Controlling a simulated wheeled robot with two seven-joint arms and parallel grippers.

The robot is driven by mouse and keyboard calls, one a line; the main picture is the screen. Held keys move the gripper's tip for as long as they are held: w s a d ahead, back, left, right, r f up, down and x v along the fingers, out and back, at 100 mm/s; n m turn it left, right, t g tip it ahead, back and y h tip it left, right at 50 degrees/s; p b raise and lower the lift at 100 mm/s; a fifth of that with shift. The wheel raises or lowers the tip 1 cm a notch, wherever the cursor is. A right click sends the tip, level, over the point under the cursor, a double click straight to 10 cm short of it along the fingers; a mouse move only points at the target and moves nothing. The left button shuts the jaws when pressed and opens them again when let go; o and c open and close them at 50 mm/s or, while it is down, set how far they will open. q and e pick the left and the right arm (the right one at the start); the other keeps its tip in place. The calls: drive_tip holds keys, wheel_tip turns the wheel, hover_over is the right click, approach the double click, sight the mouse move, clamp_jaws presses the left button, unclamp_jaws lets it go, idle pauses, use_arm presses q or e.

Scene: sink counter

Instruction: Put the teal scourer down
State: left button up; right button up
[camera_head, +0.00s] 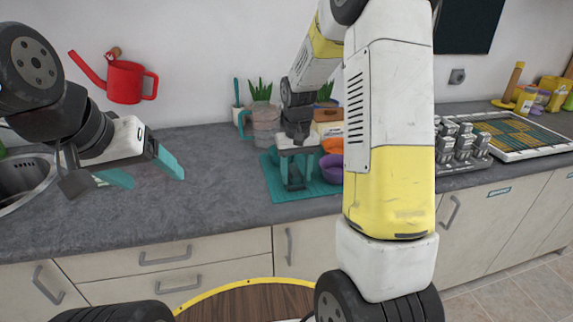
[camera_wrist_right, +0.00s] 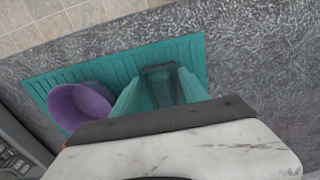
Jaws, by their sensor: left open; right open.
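The dark teal scourer (camera_wrist_right: 160,82) is on the ribbed teal mat (camera_wrist_right: 192,52), between the fingers of my right gripper (camera_wrist_right: 158,94) in the right wrist view. The right fingers are open on either side of it; I cannot tell whether either touches it. In the head view the scourer (camera_head: 294,180) shows low between the right gripper's fingers (camera_head: 296,172), over the teal mat (camera_head: 276,192). My left gripper (camera_head: 150,177) is open and empty above the counter, right of the sink.
A purple bowl (camera_head: 331,168) stands on the mat beside the right gripper; it also shows in the wrist view (camera_wrist_right: 80,106). The sink (camera_head: 22,180) is at left. The counter between sink and mat is clear.

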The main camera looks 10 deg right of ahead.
sight(296, 175)
wheel_tip(296, 175, up, 12)
drive_tip(key=s+a+r+t+y, duration=0.1)
drive_tip(key=s+r+t, duration=0.2)
drive_tip(key=s, duration=0.7)
drive_tip(key=s+a+r+t+y, duration=0.1)
drive_tip(key=s+r+t, duration=0.2)
drive_tip(key=s, duration=0.8)
drive_tip(key=shift+s+a+r, duration=0.2)
drive_tip(key=shift+s+r, duration=0.1)
drive_tip(key=shift+r, duration=0.3)
